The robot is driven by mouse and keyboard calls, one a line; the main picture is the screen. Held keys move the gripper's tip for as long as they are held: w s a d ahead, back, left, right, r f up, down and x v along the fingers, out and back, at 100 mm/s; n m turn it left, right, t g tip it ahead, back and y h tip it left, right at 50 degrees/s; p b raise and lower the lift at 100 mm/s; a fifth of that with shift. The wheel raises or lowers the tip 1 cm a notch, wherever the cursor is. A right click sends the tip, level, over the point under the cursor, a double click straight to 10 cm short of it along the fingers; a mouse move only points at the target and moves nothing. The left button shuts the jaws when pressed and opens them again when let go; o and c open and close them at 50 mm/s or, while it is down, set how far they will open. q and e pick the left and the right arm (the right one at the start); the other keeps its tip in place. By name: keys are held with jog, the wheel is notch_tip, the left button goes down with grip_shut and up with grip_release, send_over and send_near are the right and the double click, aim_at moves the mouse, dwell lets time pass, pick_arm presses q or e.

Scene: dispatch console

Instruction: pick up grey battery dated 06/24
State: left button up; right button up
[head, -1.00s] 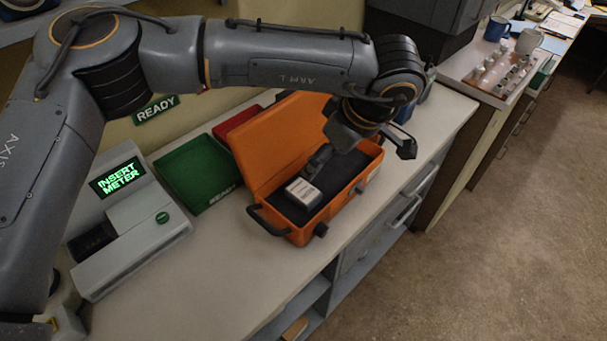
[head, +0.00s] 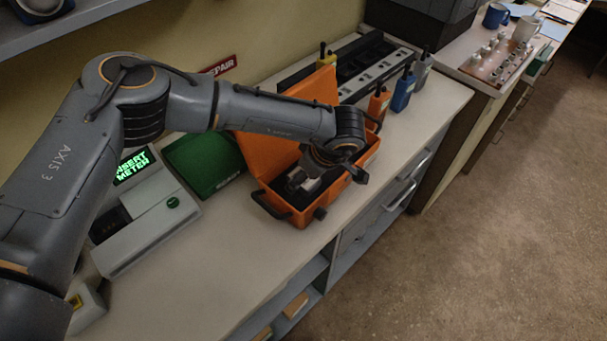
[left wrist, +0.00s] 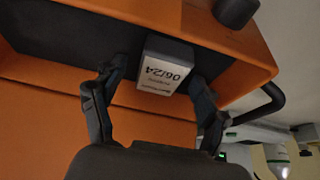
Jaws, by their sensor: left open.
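The grey battery (left wrist: 167,68) has a pale label reading 06/24 in the left wrist view, where the text appears upside down. It sits on the dark lining (left wrist: 75,38) of the open orange case (left wrist: 222,35). My left gripper (left wrist: 158,82) is open, with one finger on each side of the battery; I cannot tell whether either touches it. In the head view my left gripper (head: 318,170) reaches down into the orange case (head: 268,137), and the battery (head: 310,184) is mostly hidden by it. My right gripper is not in view.
A meter console (head: 145,228) with a lit "INSERT METER" screen and a green tray (head: 205,163) stand left of the case. Several handheld radios, including a blue one (head: 403,90), stand behind it. The counter (head: 215,275) in front is clear.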

pick_arm(q)
jog(key=c, duration=1.3)
jog(key=shift+c, duration=0.3)
